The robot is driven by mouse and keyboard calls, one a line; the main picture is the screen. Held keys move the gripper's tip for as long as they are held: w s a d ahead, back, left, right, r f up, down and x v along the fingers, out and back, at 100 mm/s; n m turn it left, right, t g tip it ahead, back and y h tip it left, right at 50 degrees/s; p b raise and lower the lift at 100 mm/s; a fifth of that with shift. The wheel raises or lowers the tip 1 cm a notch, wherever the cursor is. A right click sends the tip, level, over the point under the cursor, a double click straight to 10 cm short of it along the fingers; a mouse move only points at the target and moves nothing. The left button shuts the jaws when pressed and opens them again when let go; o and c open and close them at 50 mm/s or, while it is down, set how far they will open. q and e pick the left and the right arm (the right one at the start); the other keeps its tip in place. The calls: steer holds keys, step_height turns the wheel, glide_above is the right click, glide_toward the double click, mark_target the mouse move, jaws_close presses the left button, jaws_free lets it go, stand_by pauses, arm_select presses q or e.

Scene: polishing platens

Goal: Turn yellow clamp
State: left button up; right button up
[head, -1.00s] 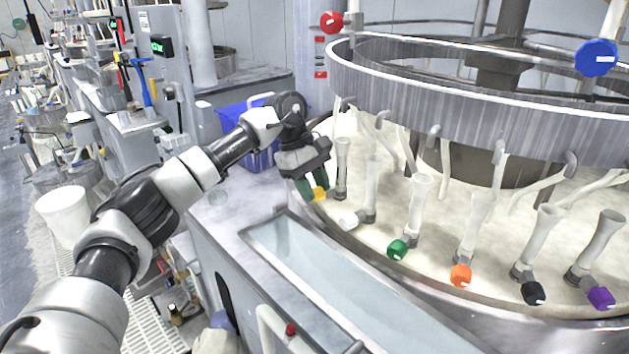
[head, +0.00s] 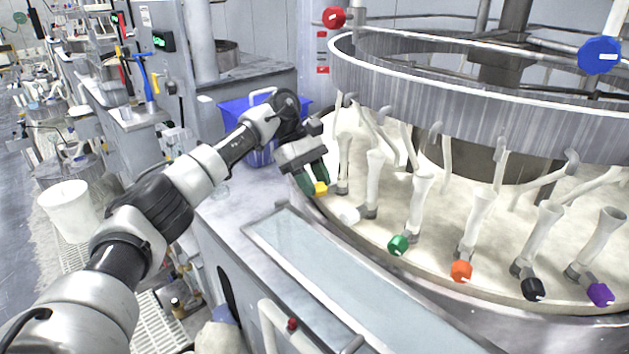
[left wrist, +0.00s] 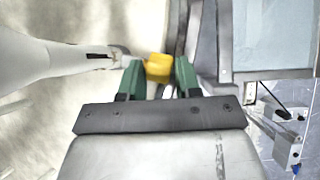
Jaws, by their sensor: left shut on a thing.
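The yellow clamp (head: 321,188) is a small yellow knob near the left rim of the round cream platen. My left gripper (head: 312,188) has its green fingers around it, and the gripper body covers part of it. In the left wrist view the yellow clamp (left wrist: 158,67) sits between the two green fingertips (left wrist: 160,74), which are shut on it. The grey fitting beside it joins a pale upright tube. My right gripper is in no view.
Along the platen rim are white (head: 347,214), green (head: 398,244), orange (head: 461,270), black (head: 533,289) and purple (head: 600,293) knobs with upright tubes. A metal ring (head: 480,105) hangs above. A blue crate (head: 236,108) stands behind my left arm.

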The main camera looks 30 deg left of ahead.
arm_select(q)
steer(key=o, duration=0.9)
steer(key=v, duration=1.1)
steer(key=shift+f, duration=0.1)
